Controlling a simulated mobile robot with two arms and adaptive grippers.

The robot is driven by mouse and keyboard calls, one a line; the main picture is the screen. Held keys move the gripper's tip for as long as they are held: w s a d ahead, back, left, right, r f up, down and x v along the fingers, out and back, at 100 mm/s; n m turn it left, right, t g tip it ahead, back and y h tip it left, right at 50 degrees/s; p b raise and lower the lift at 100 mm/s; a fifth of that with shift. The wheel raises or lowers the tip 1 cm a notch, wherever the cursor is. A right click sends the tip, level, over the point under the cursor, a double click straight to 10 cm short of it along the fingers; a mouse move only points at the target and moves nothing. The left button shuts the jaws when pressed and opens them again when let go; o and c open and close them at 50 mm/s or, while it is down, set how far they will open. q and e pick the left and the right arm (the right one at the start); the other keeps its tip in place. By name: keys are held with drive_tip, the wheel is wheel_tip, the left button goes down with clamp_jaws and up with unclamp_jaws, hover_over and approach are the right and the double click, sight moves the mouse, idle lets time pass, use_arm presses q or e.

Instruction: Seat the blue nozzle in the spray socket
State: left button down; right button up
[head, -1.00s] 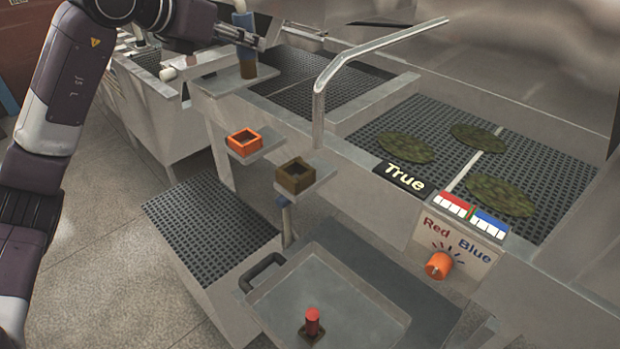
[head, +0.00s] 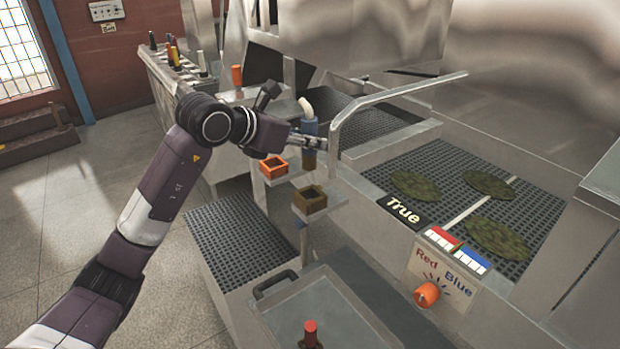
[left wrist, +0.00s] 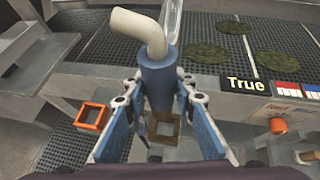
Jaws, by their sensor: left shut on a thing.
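The blue nozzle (head: 309,127), a blue cylinder with a pale bent spout on top, is held upright in my left gripper (head: 312,143). In the left wrist view the fingers (left wrist: 158,108) close on both sides of the nozzle (left wrist: 158,80). A brown square socket (head: 310,201) and an orange square socket (head: 273,167) sit on small ledges; I cannot tell which is the spray socket. In the left wrist view the brown socket (left wrist: 165,138) shows just below the nozzle, and the orange one (left wrist: 92,115) to its left. The nozzle appears above the brown socket, apart from it. My right gripper is not in view.
A metal tap (head: 385,100) arches close to the right of the nozzle. A panel with an orange knob (head: 427,294) and a "True" sign (head: 405,212) are at the right. An orange item (head: 237,76) stands on a shelf behind. A tray with a red knob (head: 310,333) lies in front.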

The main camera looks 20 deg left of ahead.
sight(305, 166)
use_arm(q)
wheel_tip(305, 166, down, 7)
drive_tip(key=shift+d+r+p, duration=0.1)
drive_tip(key=shift+p, duration=0.6)
wheel_tip(305, 166, down, 4)
drive_tip(key=shift+s+r+p, duration=0.1)
drive_tip(key=shift+r+p, duration=0.05)
drive_tip(key=shift+p, duration=0.4)
drive_tip(key=shift+f, duration=0.25)
drive_tip(key=c, duration=1.6)
unclamp_jaws()
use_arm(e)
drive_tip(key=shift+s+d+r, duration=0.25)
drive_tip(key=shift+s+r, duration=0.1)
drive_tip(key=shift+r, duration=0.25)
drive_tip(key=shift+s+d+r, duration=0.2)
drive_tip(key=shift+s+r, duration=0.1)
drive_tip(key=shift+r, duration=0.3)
use_arm(q)
drive_tip(key=shift+r, duration=0.1)
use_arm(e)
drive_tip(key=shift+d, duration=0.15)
